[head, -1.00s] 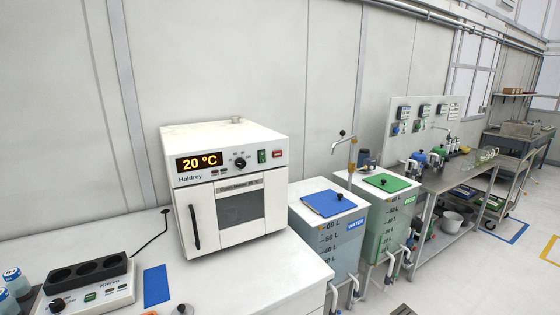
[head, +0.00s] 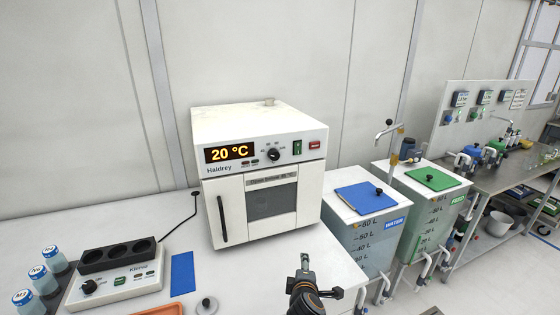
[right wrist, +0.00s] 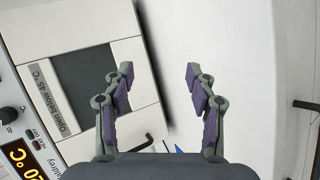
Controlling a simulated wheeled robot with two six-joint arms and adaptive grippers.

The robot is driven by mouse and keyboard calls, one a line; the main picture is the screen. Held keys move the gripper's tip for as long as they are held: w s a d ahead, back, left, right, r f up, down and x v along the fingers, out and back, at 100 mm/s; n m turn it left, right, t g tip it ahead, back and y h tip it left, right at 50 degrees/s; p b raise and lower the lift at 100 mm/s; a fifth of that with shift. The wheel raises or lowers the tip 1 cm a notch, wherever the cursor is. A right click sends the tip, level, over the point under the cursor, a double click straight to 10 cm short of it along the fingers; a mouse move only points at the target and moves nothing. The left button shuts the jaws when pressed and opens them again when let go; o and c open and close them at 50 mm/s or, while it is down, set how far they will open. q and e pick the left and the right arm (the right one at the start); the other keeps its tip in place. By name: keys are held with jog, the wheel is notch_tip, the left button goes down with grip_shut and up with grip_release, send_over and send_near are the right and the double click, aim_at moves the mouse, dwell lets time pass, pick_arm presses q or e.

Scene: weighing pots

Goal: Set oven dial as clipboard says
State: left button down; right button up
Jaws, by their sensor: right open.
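The white Haldrey oven (head: 262,200) stands on the bench with its door shut. Its orange display (head: 230,153) reads 20 °C. The black oven dial (head: 274,155) is on the front panel, right of the display; I cannot make out its exact setting. The dial (right wrist: 9,114) also shows at the left edge of the right wrist view. My right gripper (head: 304,265) is in front of the oven's lower right corner, apart from it. In the right wrist view my right gripper (right wrist: 158,76) is open and empty. My left gripper and a clipboard are not visible.
Water (head: 364,235) and green-lidded (head: 428,205) tanks stand right.

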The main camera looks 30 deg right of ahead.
jog(key=w+d+r+n+t+h, duration=0.2)
jog(key=w+d+r+n+t, duration=0.15)
jog(key=w+r+n, duration=0.4)
jog(key=n+t+y, duration=0.2)
jog(key=n+t, duration=0.6)
jog(key=n, duration=0.5)
send_near(274, 159)
jog(key=shift+m+h, duration=0.3)
jog(key=shift+m, duration=0.05)
jog(key=p+x, duration=0.2)
jog(key=x, duration=0.6)
jog(key=shift+w+d+r, duration=0.15)
jog(key=shift+w, duration=0.2)
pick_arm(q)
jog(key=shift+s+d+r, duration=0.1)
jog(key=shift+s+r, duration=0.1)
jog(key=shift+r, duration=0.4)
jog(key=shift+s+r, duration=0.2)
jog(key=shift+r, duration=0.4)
pick_arm(e)
jog(key=c, duration=1.2)
